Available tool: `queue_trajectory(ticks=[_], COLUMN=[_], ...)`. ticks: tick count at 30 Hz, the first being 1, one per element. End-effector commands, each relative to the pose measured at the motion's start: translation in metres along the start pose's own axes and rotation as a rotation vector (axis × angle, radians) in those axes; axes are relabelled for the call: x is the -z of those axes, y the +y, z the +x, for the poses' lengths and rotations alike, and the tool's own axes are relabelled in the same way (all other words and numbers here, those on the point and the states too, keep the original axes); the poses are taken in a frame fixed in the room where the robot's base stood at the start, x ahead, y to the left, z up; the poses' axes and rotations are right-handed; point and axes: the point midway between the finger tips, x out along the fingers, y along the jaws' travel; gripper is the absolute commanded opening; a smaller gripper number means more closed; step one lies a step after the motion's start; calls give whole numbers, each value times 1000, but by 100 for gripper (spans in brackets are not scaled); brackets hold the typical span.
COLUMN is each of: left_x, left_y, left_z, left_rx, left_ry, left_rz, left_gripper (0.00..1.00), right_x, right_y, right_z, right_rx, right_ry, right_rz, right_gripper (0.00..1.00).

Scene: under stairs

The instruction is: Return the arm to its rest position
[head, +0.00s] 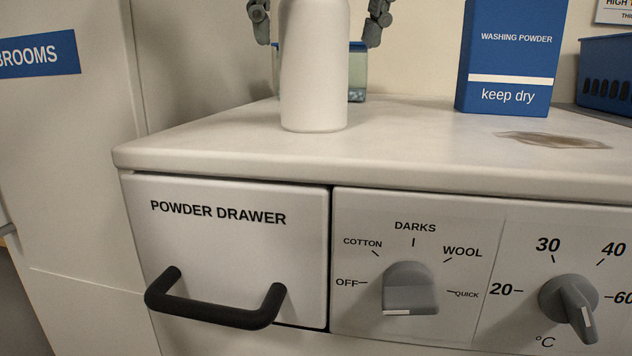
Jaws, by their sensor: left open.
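My left gripper (317,40) shows at the top of the head view as two grey fingers, one on each side of a white bottle (313,75). The fingers are wide apart, with a gap to the bottle on both sides. The gripper's palm and the rest of the arm are not visible. The bottle stands upright on the white machine top (410,135), its upper end cut off by the picture edge. My right gripper is not in view.
A clear tub with a blue rim (357,72) stands behind the bottle. A blue washing powder box (510,58), a brown stain (553,140) and a blue basket (607,78) are to the right. The closed powder drawer (225,245) has a protruding black handle (215,312); knobs sit beside it.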

Motion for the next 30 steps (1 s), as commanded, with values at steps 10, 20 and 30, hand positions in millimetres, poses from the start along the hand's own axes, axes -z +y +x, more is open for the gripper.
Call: queue_trajectory(ticks=[10,20,30], left_x=[0,0,6], left_y=[0,0,-10], left_z=[-41,-46,-42], left_rx=[1,1,25], left_ry=[1,1,11], left_rz=[2,3,16], left_gripper=[85,85,85], right_x=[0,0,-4], right_y=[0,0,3], right_z=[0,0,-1], right_rx=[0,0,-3], right_ry=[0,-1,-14], right_rz=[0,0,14], right_gripper=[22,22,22])
